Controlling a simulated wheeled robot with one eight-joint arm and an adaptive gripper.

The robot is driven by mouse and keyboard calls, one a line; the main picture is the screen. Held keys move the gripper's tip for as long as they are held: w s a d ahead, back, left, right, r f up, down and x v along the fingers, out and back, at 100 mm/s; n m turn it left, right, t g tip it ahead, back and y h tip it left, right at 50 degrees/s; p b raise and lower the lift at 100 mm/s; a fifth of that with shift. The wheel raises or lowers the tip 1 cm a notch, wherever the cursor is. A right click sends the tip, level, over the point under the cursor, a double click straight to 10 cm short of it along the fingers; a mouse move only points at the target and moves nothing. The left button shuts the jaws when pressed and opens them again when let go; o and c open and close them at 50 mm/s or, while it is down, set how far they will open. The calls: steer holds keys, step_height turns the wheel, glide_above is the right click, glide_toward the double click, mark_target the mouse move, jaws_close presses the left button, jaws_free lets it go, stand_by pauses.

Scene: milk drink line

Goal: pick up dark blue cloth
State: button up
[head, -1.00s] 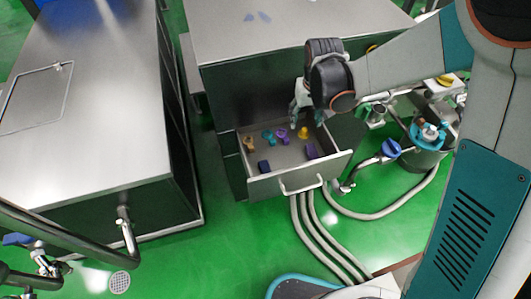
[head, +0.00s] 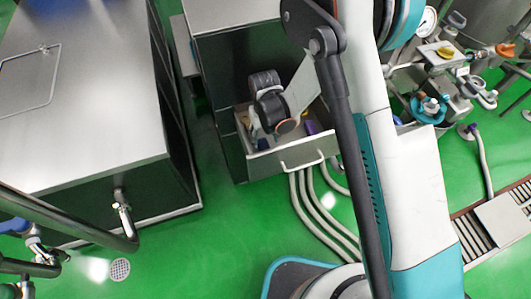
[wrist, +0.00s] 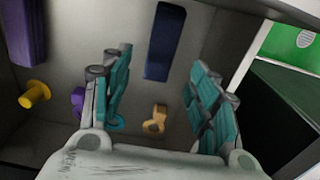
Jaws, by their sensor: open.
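The dark blue cloth (wrist: 165,42) lies on the floor of the open drawer, a flat narrow folded strip near the top middle of the wrist view. In the head view a small dark blue patch of it (head: 263,144) shows behind the drawer front. My gripper (wrist: 160,75) is open and empty, its teal-padded fingers on either side of the line toward the cloth. The cloth is beyond the fingertips, apart from them. In the head view my gripper (head: 256,128) is down at the left part of the drawer, mostly hidden by my wrist.
The drawer (head: 303,154) has raised walls around my gripper. A steel cabinet (head: 85,80) stands to the left.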

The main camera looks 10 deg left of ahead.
mark_target(264, 145)
steer(key=shift+w+a+f+b, duration=0.15)
steer(key=shift+f+b, duration=0.6)
steer(key=shift+f, duration=0.7)
steer(key=shift+w+f+b, duration=0.1)
steer(key=shift+f+b, duration=0.65)
steer(key=shift+f, duration=0.65)
steer(key=c, duration=1.1)
steer(key=shift+r, duration=0.2)
step_height(264, 145, up, 20)
steer(key=p, duration=0.7)
steer(key=shift+f, duration=0.1)
